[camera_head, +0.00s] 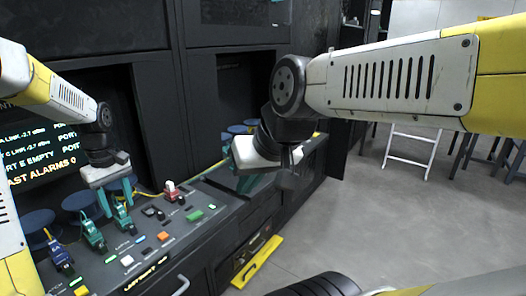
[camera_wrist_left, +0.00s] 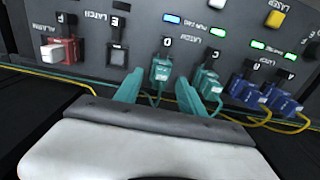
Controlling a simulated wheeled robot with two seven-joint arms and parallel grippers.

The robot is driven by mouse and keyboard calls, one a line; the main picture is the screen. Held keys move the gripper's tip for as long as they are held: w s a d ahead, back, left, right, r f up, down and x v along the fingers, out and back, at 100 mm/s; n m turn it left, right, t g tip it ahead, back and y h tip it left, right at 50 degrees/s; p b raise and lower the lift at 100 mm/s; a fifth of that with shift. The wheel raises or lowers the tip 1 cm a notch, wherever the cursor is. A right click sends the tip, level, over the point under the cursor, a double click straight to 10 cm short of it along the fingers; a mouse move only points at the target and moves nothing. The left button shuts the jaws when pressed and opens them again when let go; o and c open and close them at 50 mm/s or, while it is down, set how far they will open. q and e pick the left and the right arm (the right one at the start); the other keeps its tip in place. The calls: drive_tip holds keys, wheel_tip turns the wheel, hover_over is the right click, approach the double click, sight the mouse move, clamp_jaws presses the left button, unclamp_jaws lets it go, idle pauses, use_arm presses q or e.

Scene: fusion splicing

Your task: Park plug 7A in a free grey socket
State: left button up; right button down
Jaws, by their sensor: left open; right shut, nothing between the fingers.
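Two teal plugs sit on the dark panel: one in the position marked D, which shows in the left wrist view (camera_wrist_left: 160,68) and in the head view (camera_head: 122,214), and one at C (camera_wrist_left: 207,80). I cannot read which plug is 7A. My left gripper (camera_head: 117,199) is open, its teal fingers (camera_wrist_left: 158,92) on either side of the teal plug at D and short of it in the wrist view. An empty dark socket (camera_wrist_left: 118,52) is at E. My right gripper (camera_head: 246,184) is shut and empty, away from the plugs, its tips partly hidden by the wrist.
Two blue plugs (camera_wrist_left: 248,92) (camera_wrist_left: 283,103) with yellow cables stand beside the teal ones. A red-and-white part (camera_wrist_left: 57,50) is at F. Coloured buttons (camera_head: 164,236) and lit green indicators cover the panel. Cables run close below the plugs.

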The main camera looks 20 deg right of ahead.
sight(118, 206)
use_arm(q)
drive_tip(key=shift+f, duration=0.75)
idle(0.6)
clamp_jaws()
idle(1.2)
drive_tip(key=shift+r, duration=0.15)
drive_tip(key=shift+r, duration=2.85)
drive_tip(key=shift+s, duration=0.15)
